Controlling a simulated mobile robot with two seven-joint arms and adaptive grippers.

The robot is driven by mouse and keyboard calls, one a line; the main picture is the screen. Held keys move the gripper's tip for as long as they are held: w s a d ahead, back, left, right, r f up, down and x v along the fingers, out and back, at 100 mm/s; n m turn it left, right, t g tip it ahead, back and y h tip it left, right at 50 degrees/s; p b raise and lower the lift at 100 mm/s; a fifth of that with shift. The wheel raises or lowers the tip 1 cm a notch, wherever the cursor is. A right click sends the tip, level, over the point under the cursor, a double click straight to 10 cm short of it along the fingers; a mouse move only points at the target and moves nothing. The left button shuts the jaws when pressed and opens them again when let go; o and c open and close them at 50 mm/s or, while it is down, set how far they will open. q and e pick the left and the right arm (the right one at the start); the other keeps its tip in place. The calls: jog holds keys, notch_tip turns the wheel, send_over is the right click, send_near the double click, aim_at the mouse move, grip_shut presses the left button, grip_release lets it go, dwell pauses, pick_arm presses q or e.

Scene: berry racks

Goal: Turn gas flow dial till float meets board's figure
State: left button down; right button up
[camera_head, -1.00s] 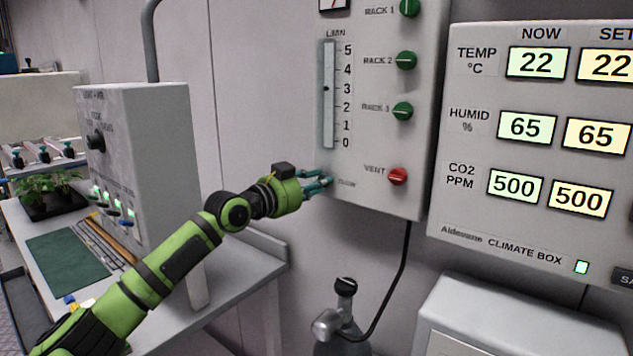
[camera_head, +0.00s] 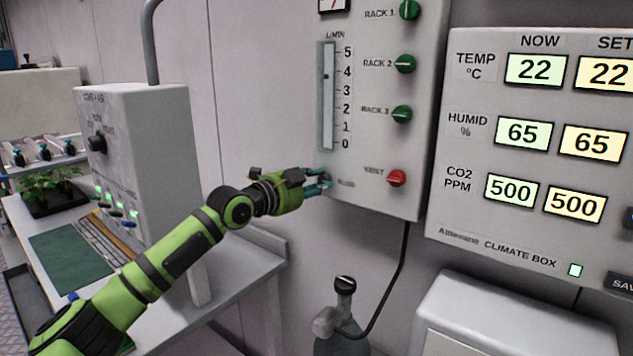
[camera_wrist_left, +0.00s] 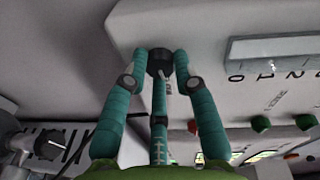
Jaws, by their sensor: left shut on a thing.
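The gas flow dial is a small dark knob (camera_wrist_left: 160,62) at the panel's lower left corner, low below the flow tube. My left gripper (camera_head: 322,184) is shut on it, and in the left wrist view its teal fingers (camera_wrist_left: 160,75) close around the knob. In the head view the fingers hide most of the dial. The flow tube (camera_head: 328,115) has a scale from 0 to 5, and its dark float (camera_head: 327,76) stands between 3 and 4, nearer 4. My right gripper is out of view.
A climate box (camera_head: 470,225) hangs further right. A gas bottle valve (camera_head: 345,285) and a hose are below. A grey control box (camera_head: 150,160) stands on the left bench.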

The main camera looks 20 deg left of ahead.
pick_arm(q)
jog(key=shift+a, duration=0.1)
jog(key=c, duration=1)
grip_release()
jog(key=v, duration=1.2)
jog(key=shift+f, duration=0.15)
